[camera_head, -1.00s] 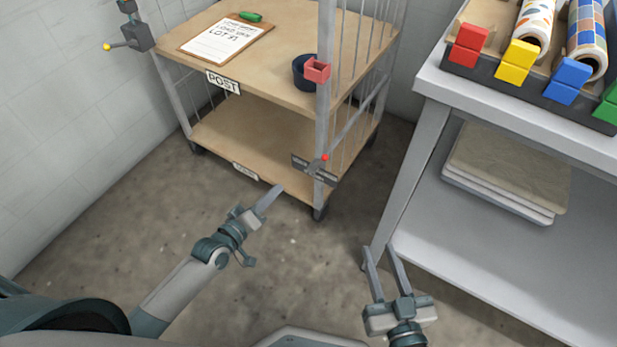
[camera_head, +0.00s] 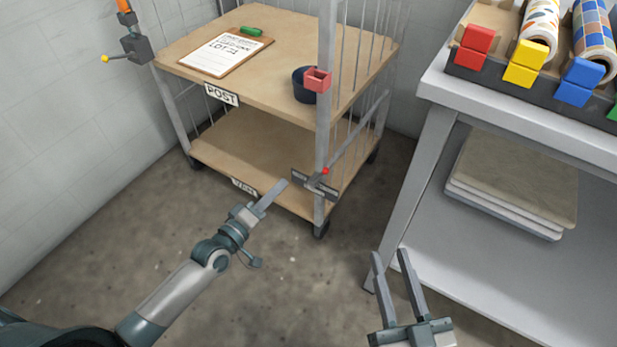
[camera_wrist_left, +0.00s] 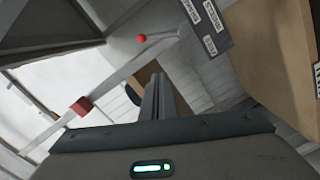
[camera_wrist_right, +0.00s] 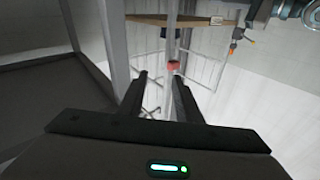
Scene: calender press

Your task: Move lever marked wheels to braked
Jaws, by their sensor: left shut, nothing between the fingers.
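A lever with a red knob (camera_head: 325,171) sits on a dark plate (camera_head: 300,181) low on the trolley's front corner post. In the left wrist view the red knob (camera_wrist_left: 141,38) stands off to the side of the plate (camera_wrist_left: 210,35), which carries small white labels too small to read. My left gripper (camera_head: 284,185) is shut and empty, its tip just left of the plate in the head view; I cannot tell whether it touches. The shut fingers (camera_wrist_left: 158,97) also show in the left wrist view. My right gripper (camera_head: 390,254) is open and empty, away from the lever, near the table leg.
The two-shelf trolley (camera_head: 270,160) holds a clipboard (camera_head: 225,52) and a dark cup (camera_head: 303,88). A red box-shaped piece (camera_head: 318,80) is on its post. Another lever with a yellow knob (camera_head: 105,58) is at the left. A grey table (camera_head: 520,115) stands right.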

